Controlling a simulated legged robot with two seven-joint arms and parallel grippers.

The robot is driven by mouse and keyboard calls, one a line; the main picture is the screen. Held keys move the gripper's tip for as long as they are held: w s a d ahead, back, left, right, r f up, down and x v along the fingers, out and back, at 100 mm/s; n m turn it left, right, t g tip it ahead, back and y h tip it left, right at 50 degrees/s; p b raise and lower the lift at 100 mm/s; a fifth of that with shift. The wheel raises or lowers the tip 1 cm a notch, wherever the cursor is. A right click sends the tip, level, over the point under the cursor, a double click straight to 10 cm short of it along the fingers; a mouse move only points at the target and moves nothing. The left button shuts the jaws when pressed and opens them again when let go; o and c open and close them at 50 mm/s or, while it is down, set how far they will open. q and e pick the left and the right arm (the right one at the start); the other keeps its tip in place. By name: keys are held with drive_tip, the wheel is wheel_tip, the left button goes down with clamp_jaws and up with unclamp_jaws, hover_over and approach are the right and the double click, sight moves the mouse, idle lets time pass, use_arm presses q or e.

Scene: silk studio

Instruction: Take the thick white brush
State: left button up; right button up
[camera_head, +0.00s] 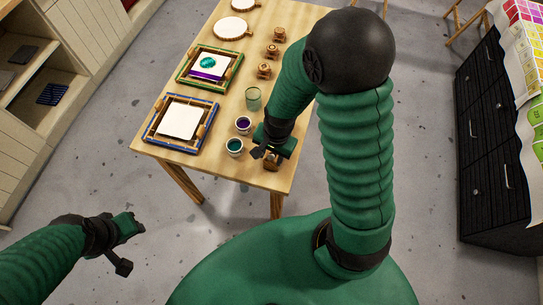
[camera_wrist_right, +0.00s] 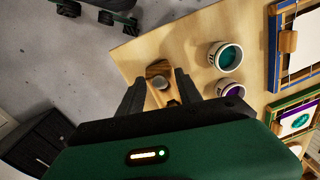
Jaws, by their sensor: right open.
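My right gripper (camera_head: 265,156) is over the near right corner of the wooden table. In the right wrist view its two dark fingers (camera_wrist_right: 158,92) are spread apart with nothing gripped. Between and just past the fingertips is a small brown wooden piece (camera_wrist_right: 158,69) with a pale grey rounded part (camera_wrist_right: 160,82); it may be the thick white brush on a rest, but I cannot tell for sure. In the head view this wooden piece (camera_head: 271,164) is partly hidden by the gripper. My left gripper (camera_head: 127,228) hangs over the floor, left of the table; its fingers are unclear.
A teal paint cup (camera_head: 234,146) and a purple paint cup (camera_head: 243,125) stand left of my right gripper, with a greenish glass (camera_head: 253,98) behind. A blue frame (camera_head: 181,121) and a green frame (camera_head: 208,67) lie left. Several wooden stamps (camera_head: 264,71) stand farther back.

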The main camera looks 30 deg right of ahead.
drive_tip(key=shift+w+f, duration=0.2)
drive_tip(key=shift+f, duration=0.55)
drive_tip(key=shift+s+d+r, duration=0.1)
drive_tip(key=shift+d, duration=0.05)
clamp_jaws()
drive_tip(key=shift+r, duration=0.1)
